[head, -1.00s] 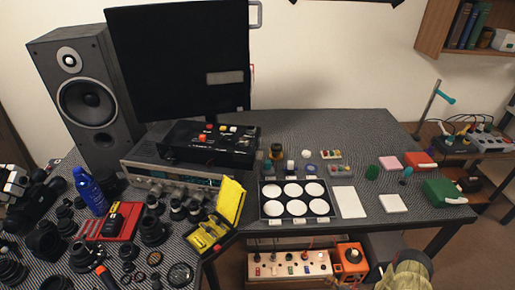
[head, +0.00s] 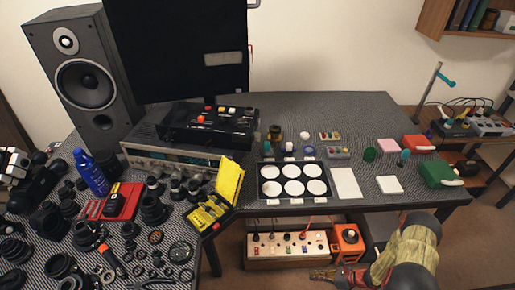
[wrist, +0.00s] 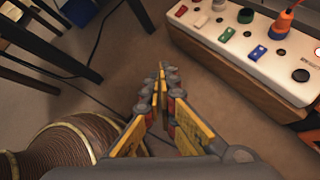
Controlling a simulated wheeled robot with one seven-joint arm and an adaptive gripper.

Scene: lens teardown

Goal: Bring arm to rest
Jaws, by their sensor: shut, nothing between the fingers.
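My gripper (head: 322,274) is low in front of the table, below the tabletop's front edge, with my arm coming in from the lower right. In the wrist view my gripper (wrist: 160,82) points over the brown floor, its yellow and grey fingers together with nothing between them. It is apart from the table and everything on it.
A white power strip (head: 290,247) on a wooden block and an orange box (head: 347,240) are close by under the table. The table (head: 300,118) holds a tray of white discs (head: 330,173), a yellow case (head: 228,180) and several lenses. Dark legs (wrist: 110,30) show in the wrist view.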

